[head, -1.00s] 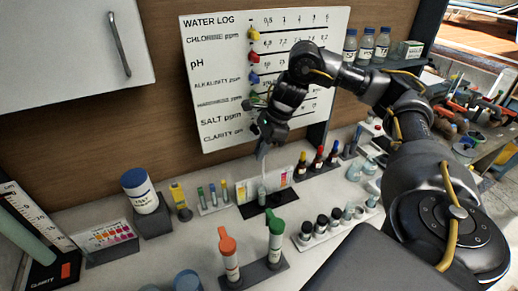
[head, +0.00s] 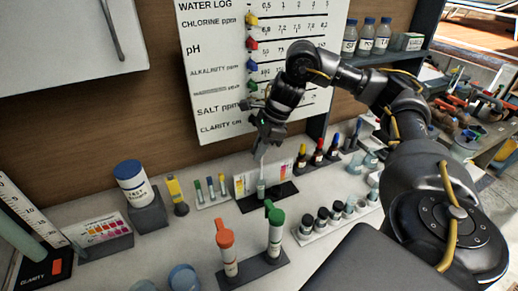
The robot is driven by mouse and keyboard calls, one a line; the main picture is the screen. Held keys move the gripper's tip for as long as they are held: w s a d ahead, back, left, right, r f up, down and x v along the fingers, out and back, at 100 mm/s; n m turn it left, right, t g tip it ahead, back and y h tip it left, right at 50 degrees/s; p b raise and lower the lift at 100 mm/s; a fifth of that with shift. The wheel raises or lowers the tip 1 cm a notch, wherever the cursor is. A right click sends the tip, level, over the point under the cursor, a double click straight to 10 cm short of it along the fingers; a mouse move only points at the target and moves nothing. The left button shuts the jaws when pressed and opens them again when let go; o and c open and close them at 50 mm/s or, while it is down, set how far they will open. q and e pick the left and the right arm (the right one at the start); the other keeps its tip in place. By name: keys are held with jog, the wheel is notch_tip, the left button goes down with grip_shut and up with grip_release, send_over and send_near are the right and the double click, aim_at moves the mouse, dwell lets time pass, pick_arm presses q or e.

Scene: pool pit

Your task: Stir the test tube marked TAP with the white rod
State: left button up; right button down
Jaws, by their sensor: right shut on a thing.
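My right gripper (head: 265,140) is shut on the thin white rod (head: 262,156), which hangs down from it. The rod's lower end meets the mouth of a small clear tube (head: 261,189). I cannot tell how deep the rod sits in it. The tube stands upright in a black stand (head: 281,193), in front of a white colour card (head: 241,184). The tube's mark is too small to read, so I cannot tell whether it says TAP. My left gripper is not in view.
An orange-capped tube (head: 226,255) and a green-capped tube (head: 275,238) stand in front. Dropper bottles (head: 317,153) are to the right, and a rack of black-capped vials (head: 336,214) is nearer. A white tub (head: 133,182) stands left. The water log board (head: 215,70) rises behind.

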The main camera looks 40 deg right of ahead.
jog(key=shift+f, duration=0.15)
dwell(0.3)
jog(key=shift+f+b, duration=0.85)
jog(key=shift+f, duration=0.25)
notch_tip(320, 180, down, 5)
jog(key=b, duration=0.4)
jog(key=shift+f, duration=0.2)
jog(key=shift+s+d, duration=0.1)
dwell(0.6)
